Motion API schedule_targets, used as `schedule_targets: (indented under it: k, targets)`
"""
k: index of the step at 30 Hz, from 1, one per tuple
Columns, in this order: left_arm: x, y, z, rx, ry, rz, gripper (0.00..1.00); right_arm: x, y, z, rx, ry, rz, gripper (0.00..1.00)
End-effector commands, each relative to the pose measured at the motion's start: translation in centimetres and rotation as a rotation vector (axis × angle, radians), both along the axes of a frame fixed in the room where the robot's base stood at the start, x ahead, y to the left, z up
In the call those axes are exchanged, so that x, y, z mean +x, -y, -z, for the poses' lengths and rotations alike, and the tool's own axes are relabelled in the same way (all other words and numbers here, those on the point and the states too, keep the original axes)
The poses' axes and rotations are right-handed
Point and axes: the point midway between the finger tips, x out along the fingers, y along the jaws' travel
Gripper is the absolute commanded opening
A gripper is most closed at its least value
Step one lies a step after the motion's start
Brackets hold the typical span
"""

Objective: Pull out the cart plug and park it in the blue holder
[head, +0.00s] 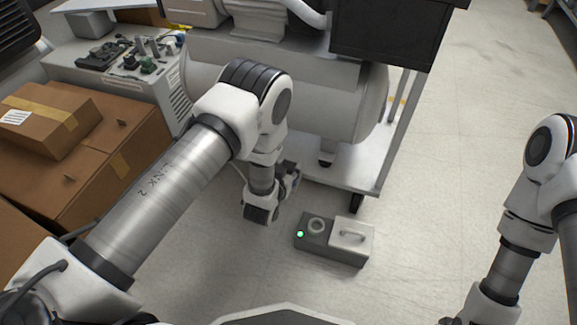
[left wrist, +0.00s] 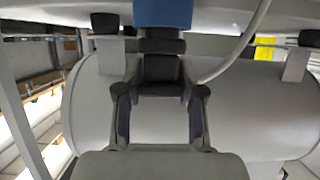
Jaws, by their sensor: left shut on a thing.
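My left gripper (head: 289,175) is low beside the cart in the head view, partly hidden by my own wrist. In the left wrist view its fingers (left wrist: 160,88) are closed on a dark block, which I take to be the cart plug (left wrist: 160,70). A blue piece, likely the blue holder (left wrist: 162,13), is at the top edge of that view, in line with the plug. Dark parts lie between them; whether the plug is seated there I cannot tell. A pale cable (left wrist: 232,55) curves down to the plug's right side. My right gripper is out of view.
A grey floor box (head: 320,252) with a green light and an empty-looking round socket (head: 316,226) stands in front of the cart (head: 345,174). The compressor tank (head: 330,100) is behind my gripper. Cardboard boxes (head: 100,150) are at the left.

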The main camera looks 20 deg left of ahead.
Motion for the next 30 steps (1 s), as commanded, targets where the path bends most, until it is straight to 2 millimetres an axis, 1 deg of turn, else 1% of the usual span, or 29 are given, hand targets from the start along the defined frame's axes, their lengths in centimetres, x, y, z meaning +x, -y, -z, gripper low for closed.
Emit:
schedule_targets:
  k: [8, 9, 17, 19, 30]
  targets:
    - [0.0, 0.0, 0.6, 0.000, 0.001, 0.000, 0.02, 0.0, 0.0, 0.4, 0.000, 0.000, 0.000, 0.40]
    - [0.0, 0.0, 0.5, 0.000, 0.001, 0.000, 0.49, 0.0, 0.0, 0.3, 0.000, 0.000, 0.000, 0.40]
    - [0.0, 0.0, 0.5, 0.000, 0.000, 0.000, 0.49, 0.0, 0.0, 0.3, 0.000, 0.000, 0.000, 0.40]
    - [-0.2, 0.0, 0.3, 0.000, -0.001, 0.000, 0.49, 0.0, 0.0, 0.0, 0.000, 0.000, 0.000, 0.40]
    - [-3.3, -0.1, -1.2, 0.000, -0.002, 0.000, 0.49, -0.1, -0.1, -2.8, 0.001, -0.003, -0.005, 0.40]
